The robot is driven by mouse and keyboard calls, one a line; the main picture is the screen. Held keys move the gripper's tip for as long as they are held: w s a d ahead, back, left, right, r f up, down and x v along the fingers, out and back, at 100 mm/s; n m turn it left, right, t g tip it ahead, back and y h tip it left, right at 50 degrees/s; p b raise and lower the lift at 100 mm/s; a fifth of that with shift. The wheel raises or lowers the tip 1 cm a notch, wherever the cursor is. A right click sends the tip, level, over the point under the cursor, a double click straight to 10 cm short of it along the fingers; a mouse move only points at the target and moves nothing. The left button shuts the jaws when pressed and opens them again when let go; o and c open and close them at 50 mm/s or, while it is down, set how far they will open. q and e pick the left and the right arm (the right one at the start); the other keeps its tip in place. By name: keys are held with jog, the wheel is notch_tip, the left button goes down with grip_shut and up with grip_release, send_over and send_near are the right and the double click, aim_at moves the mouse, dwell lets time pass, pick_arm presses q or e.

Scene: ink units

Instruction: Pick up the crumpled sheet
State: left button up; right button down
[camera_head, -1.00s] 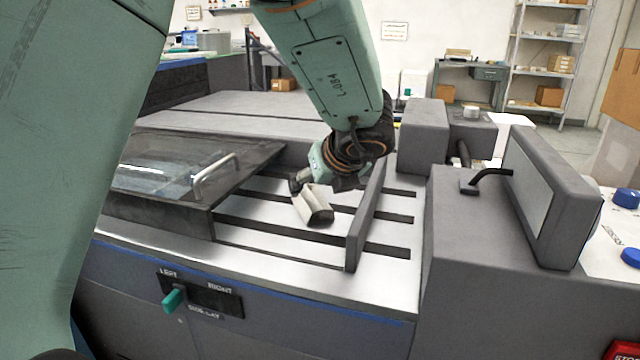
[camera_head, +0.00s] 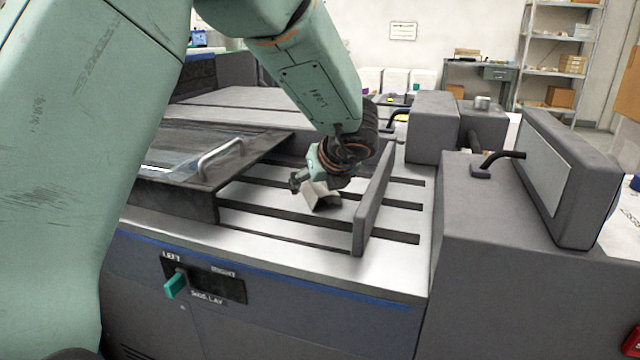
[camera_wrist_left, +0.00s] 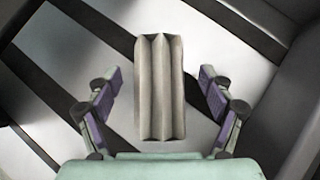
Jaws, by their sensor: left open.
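The crumpled sheet (camera_head: 322,198) is a pale, folded piece with ridges, lying on the slotted metal bed of the machine. In the left wrist view the sheet (camera_wrist_left: 160,88) stands upright in the picture between the two fingers, with a gap on each side. My left gripper (camera_head: 309,190) is right over the sheet in the head view and partly hides it. In the left wrist view my left gripper (camera_wrist_left: 160,110) is open, its purple-padded fingers on either side of the sheet and apart from it. My right gripper is not in view.
A grey upright plate (camera_head: 372,205) stands just right of the sheet. A grey machine housing (camera_head: 480,215) rises at the right. The bed's front strip is clear.

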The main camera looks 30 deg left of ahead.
pick_arm(q)
jog(key=shift+r, duration=0.1)
jog(key=c, duration=1.2)
jog(key=shift+s, duration=0.15)
